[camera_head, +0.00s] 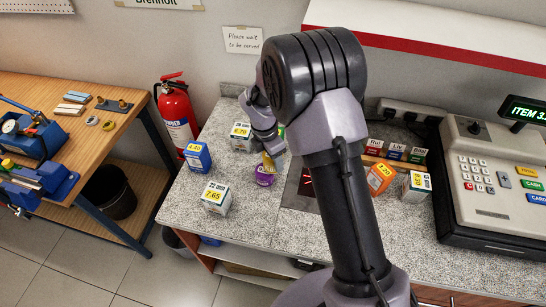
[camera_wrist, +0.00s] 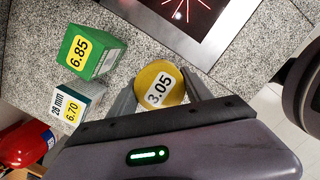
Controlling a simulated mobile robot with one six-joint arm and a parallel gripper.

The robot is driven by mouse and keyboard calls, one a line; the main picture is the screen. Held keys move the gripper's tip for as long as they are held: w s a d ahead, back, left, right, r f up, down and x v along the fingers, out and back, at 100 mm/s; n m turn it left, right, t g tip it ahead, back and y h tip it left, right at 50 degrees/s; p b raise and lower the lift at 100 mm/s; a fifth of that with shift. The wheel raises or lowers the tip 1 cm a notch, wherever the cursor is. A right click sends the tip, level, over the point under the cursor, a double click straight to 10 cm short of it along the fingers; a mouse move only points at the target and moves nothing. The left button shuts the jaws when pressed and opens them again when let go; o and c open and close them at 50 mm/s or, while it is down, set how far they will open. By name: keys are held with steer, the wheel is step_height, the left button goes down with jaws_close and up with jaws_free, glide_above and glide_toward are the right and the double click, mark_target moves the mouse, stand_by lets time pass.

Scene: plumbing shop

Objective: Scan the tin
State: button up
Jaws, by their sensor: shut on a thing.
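My gripper (camera_wrist: 160,92) is shut on the tin, over the counter. The scanner plate (camera_head: 304,187), dark glass with red lines in a steel frame, lies in the counter just right of the tin; my arm hides part of it. The scanner (camera_wrist: 183,12) also shows at the top of the wrist view. I cannot tell whether the tin touches the counter.
A green box (camera_wrist: 92,52) and a 6.70 box (camera_wrist: 78,103) stand left of the tin. A blue box (camera_head: 197,156) and a 7.65 box (camera_head: 215,198) are on the counter (camera_head: 250,226). An orange box (camera_head: 380,177) and the till (camera_head: 490,185) are right of my arm.

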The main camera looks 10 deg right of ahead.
steer(key=d+f+b, duration=0.1)
steer(key=d, duration=0.1)
steer(key=s+d+f+b, duration=0.1)
steer(key=d, duration=0.2)
steer(key=d+f+b, duration=0.1)
steer(key=d, duration=0.1)
steer(key=shift+s+d, duration=0.15)
steer(key=shift+s, duration=0.15)
steer(key=shift+s+d+r+p, duration=0.1)
steer(key=shift+s+d+p, duration=0.35)
steer(key=shift+s+d, duration=1.7)
steer(key=shift+s+d+r+p, duration=0.1)
steer(key=shift+s+d+p, duration=0.35)
steer(key=shift+d, duration=3.5)
steer(key=shift+s+d+r+p, duration=0.1)
steer(key=shift+s+d+p, duration=0.35)
steer(key=shift+s+d, duration=1.7)
steer(key=shift+w+d, duration=0.9)
steer(key=shift+w, duration=0.05)
